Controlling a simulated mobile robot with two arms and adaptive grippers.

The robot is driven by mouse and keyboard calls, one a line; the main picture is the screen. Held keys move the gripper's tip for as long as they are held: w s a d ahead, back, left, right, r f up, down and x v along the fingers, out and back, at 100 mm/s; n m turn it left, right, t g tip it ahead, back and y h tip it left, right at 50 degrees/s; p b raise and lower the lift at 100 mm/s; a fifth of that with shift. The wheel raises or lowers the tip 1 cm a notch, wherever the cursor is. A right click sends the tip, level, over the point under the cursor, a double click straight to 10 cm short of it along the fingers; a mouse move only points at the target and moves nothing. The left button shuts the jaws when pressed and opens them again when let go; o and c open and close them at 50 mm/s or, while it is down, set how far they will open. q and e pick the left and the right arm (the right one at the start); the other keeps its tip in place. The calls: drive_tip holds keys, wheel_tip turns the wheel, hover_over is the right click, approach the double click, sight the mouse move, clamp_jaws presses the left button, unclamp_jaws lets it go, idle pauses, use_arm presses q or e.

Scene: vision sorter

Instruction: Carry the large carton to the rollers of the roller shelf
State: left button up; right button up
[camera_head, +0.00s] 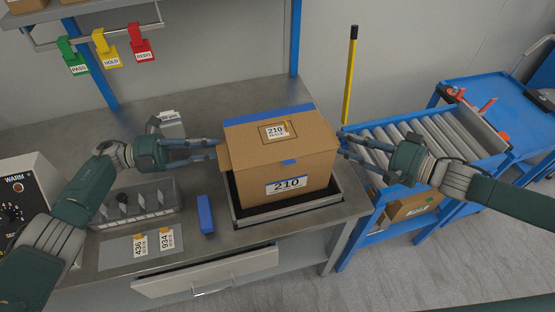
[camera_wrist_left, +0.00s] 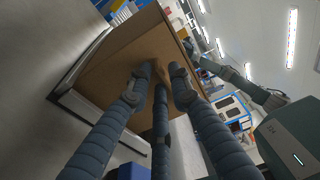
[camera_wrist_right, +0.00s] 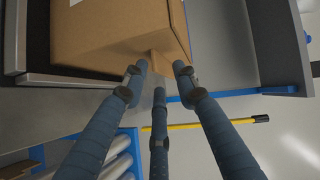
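The large carton (camera_head: 257,163), brown with blue tape and 210 labels, sits upright on a black-topped tray or scale (camera_head: 240,216) on the metal bench. My left gripper (camera_head: 216,148) is open at the carton's left side, its fingers pointing at that wall; the left wrist view shows the carton (camera_wrist_left: 115,62) right ahead of the fingertips. My right gripper (camera_head: 341,143) is open at the carton's right side; the right wrist view shows the carton (camera_wrist_right: 105,35) close beyond the fingers. Whether any fingertip touches is unclear. The roller shelf (camera_head: 443,137) with grey rollers stands right of the bench.
A grey slotted holder (camera_head: 136,206) and a WARM dial box (camera_head: 32,196) stand further left. A yellow pole (camera_head: 350,80) rises behind the rollers. The visible rollers are clear.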

use_arm(q)
drive_tip(key=shift+d, duration=0.5)
use_arm(e)
drive_tip(key=shift+w+a+f, duration=0.1)
drive_tip(key=shift+w+a, duration=0.35)
drive_tip(key=shift+a, duration=0.05)
use_arm(q)
drive_tip(key=shift+c, duration=0.6)
use_arm(e)
drive_tip(key=shift+c, duration=0.5)
use_arm(q)
clamp_jaws()
use_arm(e)
drive_tip(key=c, duration=0.4)
clamp_jaws()
use_arm(q)
drive_tip(key=shift+r, duration=0.15)
use_arm(e)
drive_tip(key=shift+r, duration=0.3)
